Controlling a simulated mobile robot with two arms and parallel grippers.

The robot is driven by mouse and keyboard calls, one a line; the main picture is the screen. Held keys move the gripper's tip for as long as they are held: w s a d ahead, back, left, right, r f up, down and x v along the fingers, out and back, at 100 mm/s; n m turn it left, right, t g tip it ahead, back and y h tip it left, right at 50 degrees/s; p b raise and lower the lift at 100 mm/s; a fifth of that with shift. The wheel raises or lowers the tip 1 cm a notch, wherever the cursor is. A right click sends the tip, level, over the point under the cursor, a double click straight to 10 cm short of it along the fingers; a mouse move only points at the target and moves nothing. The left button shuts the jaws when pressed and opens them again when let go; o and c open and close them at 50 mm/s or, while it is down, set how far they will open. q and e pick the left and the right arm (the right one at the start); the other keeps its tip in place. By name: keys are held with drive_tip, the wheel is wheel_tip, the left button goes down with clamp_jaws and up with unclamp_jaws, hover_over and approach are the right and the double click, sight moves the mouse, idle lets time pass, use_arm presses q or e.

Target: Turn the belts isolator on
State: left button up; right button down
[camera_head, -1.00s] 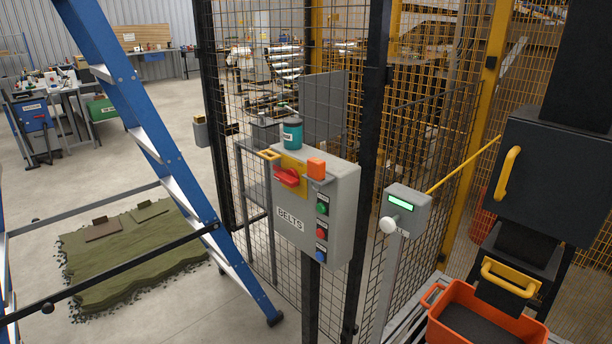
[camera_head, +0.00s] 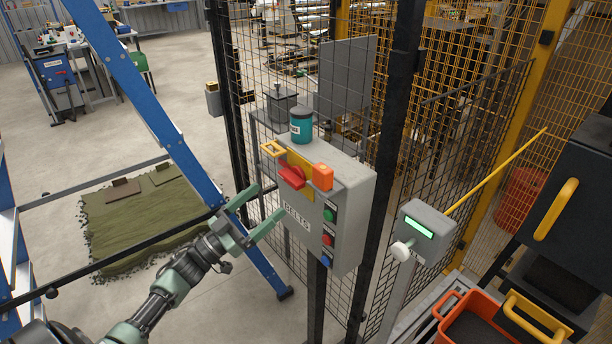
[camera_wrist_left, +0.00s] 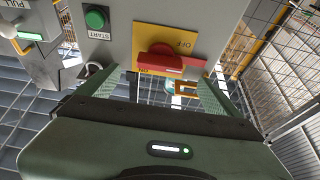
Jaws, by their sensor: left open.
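The grey BELTS box (camera_head: 345,215) stands on a post in front of the mesh fence. Its isolator is a red handle (camera_head: 291,176) on a yellow plate (camera_head: 300,160). In the left wrist view the red handle (camera_wrist_left: 165,60) lies crosswise on the yellow plate (camera_wrist_left: 195,40), with OFF readable upside down beside it. ON is partly hidden by the handle. My left gripper (camera_head: 270,202) is open and empty, just left of and below the handle. In the left wrist view its fingers (camera_wrist_left: 165,85) point toward the handle, apparently apart from it. My right gripper is out of view.
A yellow loop (camera_head: 271,149) sticks out left. A blue ladder (camera_head: 150,110) stands left; a grey post-mounted unit (camera_head: 425,232) stands right.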

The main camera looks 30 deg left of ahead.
sight(286, 182)
use_arm(q)
drive_tip(key=x, duration=0.2)
drive_tip(key=p+x, duration=0.1)
drive_tip(key=x, duration=0.1)
drive_tip(key=p+x, duration=0.1)
drive_tip(key=x, duration=0.1)
drive_tip(key=shift+r, duration=0.3)
drive_tip(key=shift+w+d, duration=0.15)
drive_tip(key=shift+w, duration=0.3)
drive_tip(key=shift+s+r, duration=0.1)
drive_tip(key=c, duration=1.4)
